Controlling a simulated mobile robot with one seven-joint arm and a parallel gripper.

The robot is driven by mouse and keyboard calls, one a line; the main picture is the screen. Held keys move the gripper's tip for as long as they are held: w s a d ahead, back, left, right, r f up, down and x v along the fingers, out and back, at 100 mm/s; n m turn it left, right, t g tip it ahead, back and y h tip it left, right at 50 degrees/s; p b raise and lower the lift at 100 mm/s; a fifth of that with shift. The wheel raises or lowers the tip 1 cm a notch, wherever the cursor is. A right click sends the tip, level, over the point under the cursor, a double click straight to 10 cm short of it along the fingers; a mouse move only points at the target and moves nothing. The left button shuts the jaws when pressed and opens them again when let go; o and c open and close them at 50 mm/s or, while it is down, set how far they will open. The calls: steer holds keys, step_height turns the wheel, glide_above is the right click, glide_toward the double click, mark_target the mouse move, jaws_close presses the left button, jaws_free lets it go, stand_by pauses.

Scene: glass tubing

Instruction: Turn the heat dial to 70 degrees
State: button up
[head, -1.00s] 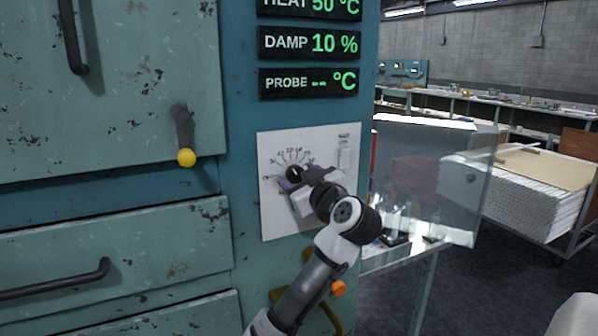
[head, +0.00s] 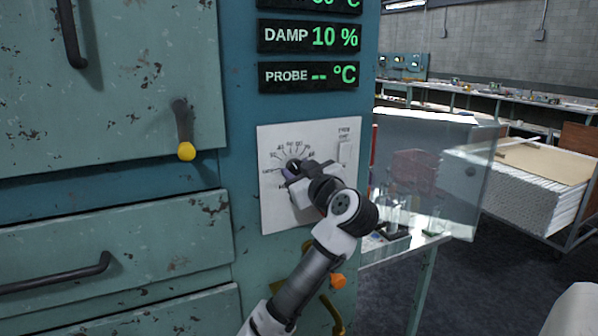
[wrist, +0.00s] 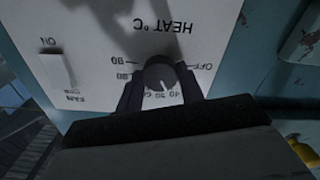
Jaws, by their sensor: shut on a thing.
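The heat dial (head: 293,164) is a dark round knob on a white panel (head: 275,215) on the teal cabinet. In the wrist view the dial (wrist: 160,74) sits between the two dark fingers of my gripper (wrist: 160,90), which is shut on it. The panel is upside down there, with HEAT °C, OFF, 80 and 90 readable. The white pointer line on the dial faces the partly hidden middle numbers, around 50 to 60. In the head view my gripper (head: 290,176) covers the dial's lower right side.
The heat readout is cut off at the top edge; its value is unclear. Below it are the damp readout (head: 310,37), 10 %, and the probe readout (head: 310,75). A fan switch (head: 345,152) is right of the dial. A glassy panel (head: 430,170) and a table with glassware stand further right.

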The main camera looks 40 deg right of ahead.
steer(key=m, duration=1.1)
steer(key=shift+p, duration=0.35)
steer(key=shift+m+p, duration=0.4)
steer(key=shift+m, duration=1.3)
steer(key=o, duration=1)
